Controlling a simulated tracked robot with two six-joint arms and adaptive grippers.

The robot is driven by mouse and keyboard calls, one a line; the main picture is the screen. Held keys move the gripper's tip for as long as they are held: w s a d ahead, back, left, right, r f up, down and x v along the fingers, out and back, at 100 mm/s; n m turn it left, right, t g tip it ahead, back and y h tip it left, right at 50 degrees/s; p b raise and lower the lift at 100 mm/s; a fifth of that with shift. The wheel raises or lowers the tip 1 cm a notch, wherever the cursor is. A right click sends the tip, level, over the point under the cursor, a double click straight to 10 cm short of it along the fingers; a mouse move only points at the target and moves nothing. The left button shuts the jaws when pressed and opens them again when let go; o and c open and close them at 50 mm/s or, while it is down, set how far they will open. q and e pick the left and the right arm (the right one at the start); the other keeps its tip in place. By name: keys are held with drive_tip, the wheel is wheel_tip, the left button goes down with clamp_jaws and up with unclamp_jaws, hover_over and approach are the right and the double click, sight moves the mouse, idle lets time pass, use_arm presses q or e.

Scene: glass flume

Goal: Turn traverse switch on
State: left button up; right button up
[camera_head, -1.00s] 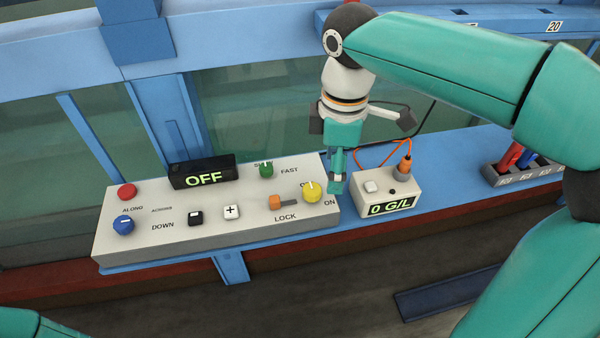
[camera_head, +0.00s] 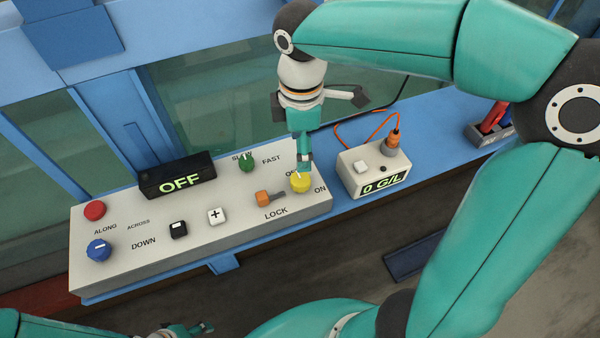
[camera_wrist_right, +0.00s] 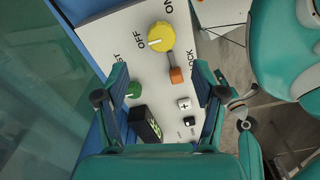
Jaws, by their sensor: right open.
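The yellow rotary knob (camera_head: 301,183) sits at the right end of the grey control panel (camera_head: 130,268), beside the words OFF and ON. Its white mark points up towards the OFF label, partly covered by my gripper. The knob also shows in the right wrist view (camera_wrist_right: 161,38), ahead of the fingers. The black display (camera_head: 178,180) reads OFF. My right gripper (camera_head: 304,164) is open just above and behind the knob; its fingers (camera_wrist_right: 160,78) are spread apart with nothing between them. My left gripper (camera_head: 188,329) is low at the bottom edge, its jaws too small to judge.
An orange lock slider (camera_head: 264,198) is just left of the knob. A green knob (camera_head: 247,163), white plus button (camera_head: 217,216), black button (camera_head: 178,230), blue knob (camera_head: 98,250) and red button (camera_head: 94,210) share the panel. A meter box (camera_head: 350,170) with an orange cable stands close right.

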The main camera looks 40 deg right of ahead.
sight(301, 178)
wheel_tip(301, 178, down, 10)
drive_tip(key=shift+s+r, duration=0.1)
drive_tip(key=shift+r, duration=0.1)
drive_tip(key=c, duration=1.1)
drive_tip(key=shift+c, duration=0.2)
